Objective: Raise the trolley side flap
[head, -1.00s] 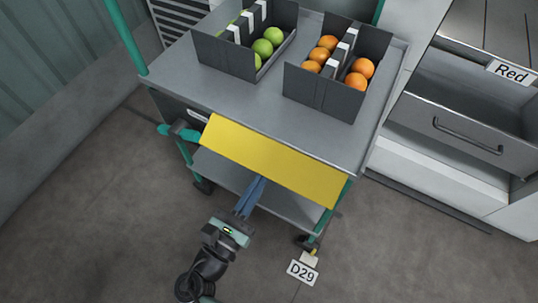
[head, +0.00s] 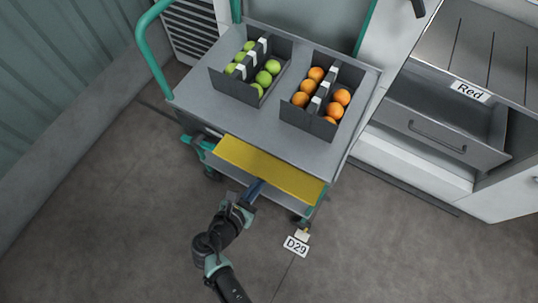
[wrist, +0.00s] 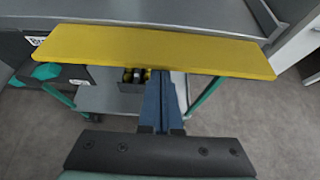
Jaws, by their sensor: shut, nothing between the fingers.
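The trolley (head: 203,112) has a grey top and green posts. Its yellow side flap (head: 270,168) runs along the near edge of the top and slopes outward and down; its exact angle is hard to tell. The flap spans the upper part of the wrist view (wrist: 150,50). My gripper (head: 258,184) is at the flap's outer edge, near mid-length. In the wrist view its blue fingers (wrist: 160,85) are together and empty, with their tips hidden beneath the flap's lower edge. I cannot tell whether they touch it.
On the trolley top stand a dark crate of green apples (head: 232,85) and a dark crate of oranges (head: 295,115). A lower shelf (head: 232,178) lies under the flap. An open grey drawer (head: 430,135) is at right.

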